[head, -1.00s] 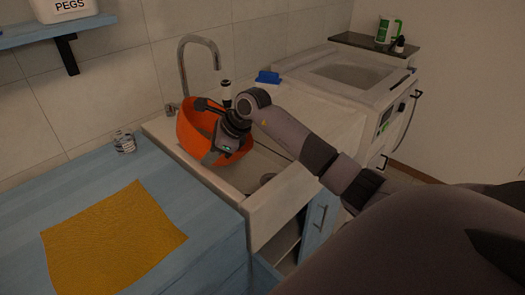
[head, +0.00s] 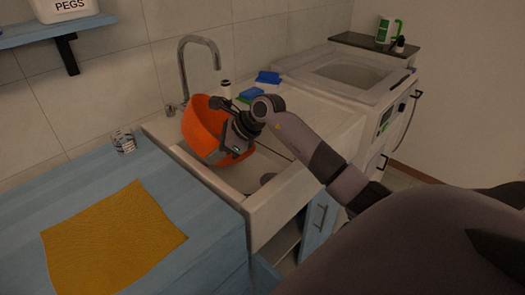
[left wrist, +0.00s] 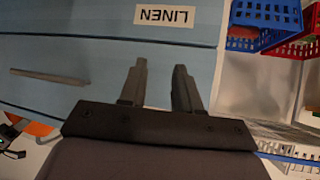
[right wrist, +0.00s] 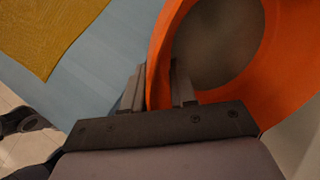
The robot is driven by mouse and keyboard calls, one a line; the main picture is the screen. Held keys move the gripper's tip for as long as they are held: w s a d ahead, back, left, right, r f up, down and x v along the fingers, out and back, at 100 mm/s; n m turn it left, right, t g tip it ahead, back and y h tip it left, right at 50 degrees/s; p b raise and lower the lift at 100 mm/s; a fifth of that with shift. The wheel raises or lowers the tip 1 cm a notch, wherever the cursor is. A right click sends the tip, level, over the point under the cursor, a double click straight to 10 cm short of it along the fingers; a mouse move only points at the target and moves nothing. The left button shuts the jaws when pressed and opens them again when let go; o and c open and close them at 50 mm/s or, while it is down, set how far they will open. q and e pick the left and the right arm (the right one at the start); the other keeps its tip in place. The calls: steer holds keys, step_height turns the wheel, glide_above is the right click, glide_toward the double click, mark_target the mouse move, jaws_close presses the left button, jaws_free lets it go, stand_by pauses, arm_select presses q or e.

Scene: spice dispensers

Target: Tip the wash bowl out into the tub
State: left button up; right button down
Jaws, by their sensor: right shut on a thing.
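The orange wash bowl (head: 200,128) is tilted above the sink in the head view. My right gripper (head: 232,132) is shut on its rim. In the right wrist view the fingers (right wrist: 158,82) straddle the orange wall of the bowl (right wrist: 288,62), with a grey area inside; I cannot tell whether that is water. An open tub (head: 355,73) shows in the top of the white machine right of the sink. My left gripper (left wrist: 159,70) is open and empty in the left wrist view, in front of a blue surface labelled LINEN (left wrist: 190,14); it is outside the head view.
The sink (head: 236,178) has a tall tap (head: 184,70) behind it. A blue item (head: 268,77), a green-and-blue sponge (head: 250,95) and a dark-capped bottle (head: 227,88) stand near its back. A glass (head: 124,141) and yellow cloth (head: 112,238) are on the blue counter (head: 60,195).

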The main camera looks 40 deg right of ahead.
steer(key=shift+d+r, duration=0.1)
steer(key=shift+d, duration=0.05)
steer(key=shift+s+d+r+m+t+y, duration=0.1)
steer(key=shift+s+d+r+t+y, duration=0.15)
steer(key=shift+r+t+y, duration=0.15)
steer(key=shift+s+d+r+m+t+y, duration=0.15)
steer(key=shift+d+r+t+y, duration=0.15)
steer(key=shift+r+y, duration=0.2)
steer(key=shift+s+d+r+m+t+y, duration=0.1)
steer(key=shift+s+d+r+t+y, duration=0.15)
steer(key=shift+r+y, duration=0.2)
stand_by(0.7)
steer(key=shift+s+d+r+t+y, duration=0.4)
steer(key=shift+d+r+t+y, duration=0.25)
steer(key=shift+d+r+y, duration=0.1)
stand_by(0.5)
steer(key=shift+s+d+r+m+t+y+b, duration=0.15)
steer(key=shift+s+d+r+t+y+b, duration=0.15)
steer(key=shift+d+b, duration=0.35)
steer(key=shift+s+d+r+m+t+y+b, duration=0.15)
steer(key=shift+s+d+b, duration=0.25)
steer(key=shift+b, duration=0.4)
steer(key=shift+s+d+t+y+b, duration=0.15)
steer(key=shift+d+t+y+b, duration=0.1)
steer(key=shift+b, duration=0.3)
steer(key=shift+r, duration=0.1)
